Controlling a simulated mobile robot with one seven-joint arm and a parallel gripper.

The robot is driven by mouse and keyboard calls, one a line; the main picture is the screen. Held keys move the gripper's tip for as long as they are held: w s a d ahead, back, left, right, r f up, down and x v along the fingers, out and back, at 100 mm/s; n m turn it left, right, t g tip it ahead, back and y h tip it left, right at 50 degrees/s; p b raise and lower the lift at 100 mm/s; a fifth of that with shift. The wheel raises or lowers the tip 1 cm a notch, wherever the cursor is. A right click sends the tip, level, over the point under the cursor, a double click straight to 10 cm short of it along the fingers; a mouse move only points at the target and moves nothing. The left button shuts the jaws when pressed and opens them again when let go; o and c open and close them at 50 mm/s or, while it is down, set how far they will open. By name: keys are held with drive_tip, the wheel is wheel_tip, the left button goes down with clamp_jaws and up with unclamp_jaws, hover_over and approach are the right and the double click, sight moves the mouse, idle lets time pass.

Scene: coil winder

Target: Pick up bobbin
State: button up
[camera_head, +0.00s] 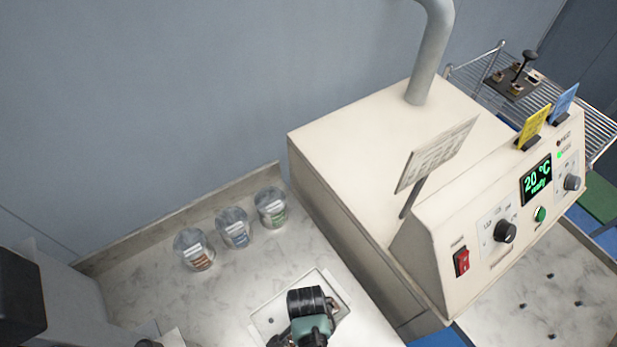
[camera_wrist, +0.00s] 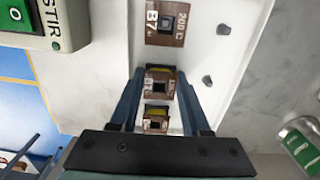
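One bobbin (camera_wrist: 165,22) with printed lettering lies flat at the top of the white tray (camera_wrist: 205,50). A second bobbin (camera_wrist: 159,86) appears between my fingertips, and a third (camera_wrist: 156,121) is just below it in the picture. My gripper (camera_wrist: 160,74) is open, with a small gap showing on each side of the second bobbin. I cannot tell whether the fingertips are level with it or above it. In the head view my arm's end covers much of the tray (camera_head: 264,317) and hides the bobbins.
Grey pegs (camera_wrist: 224,29) stand on the tray. Three clear jars (camera_head: 232,228) stand on the marble counter behind it. The beige machine (camera_head: 350,155) with a sign (camera_head: 437,155) and control panel is close on the right. A wire rack (camera_head: 595,125) is beyond it.

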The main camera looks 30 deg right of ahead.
clamp_jaws()
drive_tip(key=shift+r, duration=0.1)
wheel_tip(320, 180, up, 10)
idle(0.5)
